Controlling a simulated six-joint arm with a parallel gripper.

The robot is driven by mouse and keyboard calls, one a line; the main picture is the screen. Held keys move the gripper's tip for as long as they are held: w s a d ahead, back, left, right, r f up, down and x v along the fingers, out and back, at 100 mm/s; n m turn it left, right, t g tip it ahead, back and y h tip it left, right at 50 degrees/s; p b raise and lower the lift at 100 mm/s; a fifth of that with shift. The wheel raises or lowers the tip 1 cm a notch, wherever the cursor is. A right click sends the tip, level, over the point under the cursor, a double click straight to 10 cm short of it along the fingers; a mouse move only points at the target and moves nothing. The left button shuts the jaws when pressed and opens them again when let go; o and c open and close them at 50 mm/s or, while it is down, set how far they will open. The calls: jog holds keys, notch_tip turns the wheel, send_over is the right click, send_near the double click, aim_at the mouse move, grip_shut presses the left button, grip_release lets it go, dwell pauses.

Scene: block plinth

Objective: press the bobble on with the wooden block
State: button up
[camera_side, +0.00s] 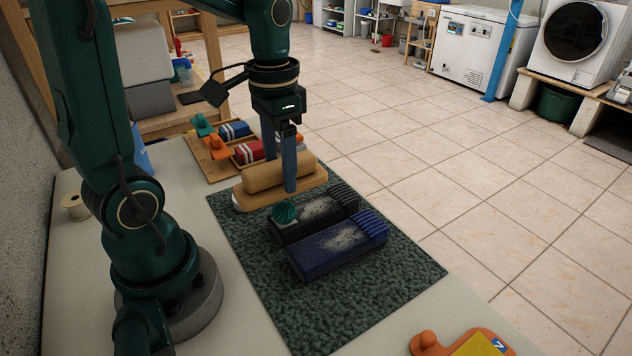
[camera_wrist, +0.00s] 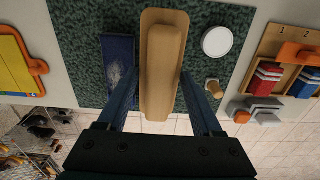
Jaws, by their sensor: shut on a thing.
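My gripper (camera_side: 280,174) is shut on the wooden block (camera_side: 262,178), a tan plank with a rounded grip along its top. One finger shows in front of the block in the side view; the other's tip is hidden. In the wrist view both fingers flank the block (camera_wrist: 163,70). The ribbed teal bobble (camera_side: 284,212) sits at the left end of a black knitted piece (camera_side: 315,212) on the green mat (camera_side: 375,300). The block appears behind the bobble in the side view; I cannot tell its height. The bobble is hidden in the wrist view.
A blue knitted piece (camera_side: 340,250) lies beside the black one. A white round thing (camera_wrist: 217,41) and a small wooden-topped item (camera_wrist: 213,88) show right of the block. A wooden tray (camera_side: 215,168) holds folded pieces. A yellow-and-orange item (camera_side: 470,345) lies at the front edge.

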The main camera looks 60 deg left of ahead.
aim_at(280, 183)
jog(key=shift+s+f, duration=0.1)
jog(key=shift+f, duration=1.75)
dwell(1.9)
dwell(0.3)
jog(key=shift+r, duration=4.1)
